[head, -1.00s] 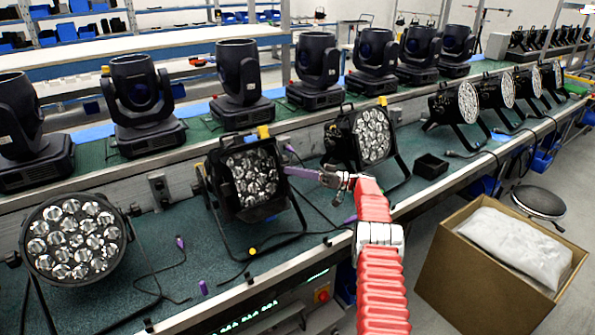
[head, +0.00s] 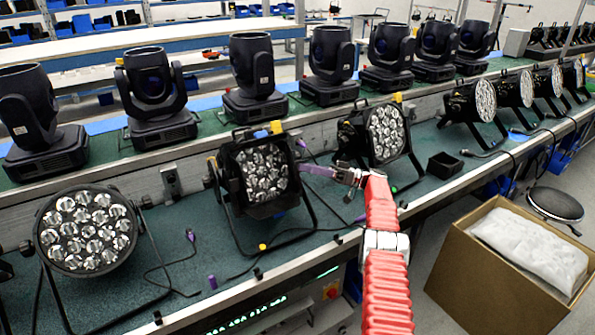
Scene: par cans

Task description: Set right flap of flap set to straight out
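The flap set belongs to the black par can (head: 262,178) at the middle of the bench, with many round lenses and dark flaps around its face. A dark lower flap (head: 272,207) sticks out below the lenses.
Another par can (head: 386,135) stands close behind my gripper. A round-faced par can (head: 86,232) is at the left. Cables and a small black box (head: 445,165) lie on the green bench (head: 200,262). Moving heads line the back shelf. A cardboard box (head: 480,275) stands right.

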